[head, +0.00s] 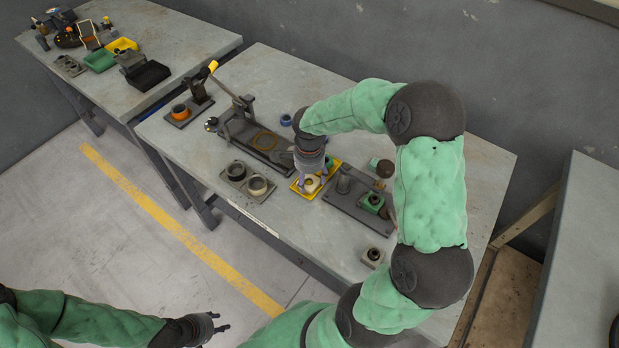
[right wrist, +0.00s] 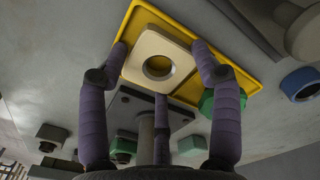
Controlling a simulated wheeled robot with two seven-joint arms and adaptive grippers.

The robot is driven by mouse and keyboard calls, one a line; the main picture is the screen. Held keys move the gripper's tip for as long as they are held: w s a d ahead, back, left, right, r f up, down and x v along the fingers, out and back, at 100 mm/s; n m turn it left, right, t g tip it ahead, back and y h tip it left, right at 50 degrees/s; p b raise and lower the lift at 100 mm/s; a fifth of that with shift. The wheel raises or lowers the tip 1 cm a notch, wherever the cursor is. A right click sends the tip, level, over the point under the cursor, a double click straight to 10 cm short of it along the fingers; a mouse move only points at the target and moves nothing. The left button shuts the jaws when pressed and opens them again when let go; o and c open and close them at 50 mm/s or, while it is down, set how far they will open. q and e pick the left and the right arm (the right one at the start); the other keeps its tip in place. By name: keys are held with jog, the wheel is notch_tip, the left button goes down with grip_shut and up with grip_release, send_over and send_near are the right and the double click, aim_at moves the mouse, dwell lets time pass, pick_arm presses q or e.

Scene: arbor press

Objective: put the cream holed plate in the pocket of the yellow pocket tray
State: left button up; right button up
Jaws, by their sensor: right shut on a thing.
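The cream holed plate (right wrist: 138,48) is between the purple fingers of my right gripper (right wrist: 160,75), which is shut on it. It shows small under the gripper in the head view (head: 312,185). The yellow pocket tray (right wrist: 133,18) lies right behind the plate in the right wrist view, and part of its pocket is covered. In the head view the tray (head: 299,190) lies on the table below my right gripper (head: 311,178). I cannot tell whether the plate touches the tray. My left gripper (head: 219,322) is empty, fingers apart, off the table's front.
A dark plate with a post and a green part (head: 345,203) lies right of the tray. A grey holder with two rings (head: 248,183) lies left. The arbor press (head: 245,125) stands behind. A green nut (right wrist: 222,98) is close to the tray and a finger.

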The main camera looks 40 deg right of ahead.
jog(key=shift+s+a+f+b, duration=0.25)
jog(key=shift+f+b, duration=0.1)
jog(key=shift+f, duration=0.2)
jog(key=o, duration=1.2)
jog(key=shift+s, duration=0.1)
jog(key=o, duration=0.5)
jog(key=shift+f, duration=0.15)
jog(key=shift+d+f, duration=0.1)
jog(key=shift+w, duration=0.2)
jog(key=shift+r, duration=0.2)
jog(key=shift+r+p, duration=0.55)
notch_tip(320, 180, up, 12)
jog(key=p, duration=0.3)
jog(key=shift+w+d+r, duration=0.1)
jog(key=shift+w+r, duration=0.05)
jog(key=shift+r, duration=0.05)
jog(key=shift+p, duration=0.3)
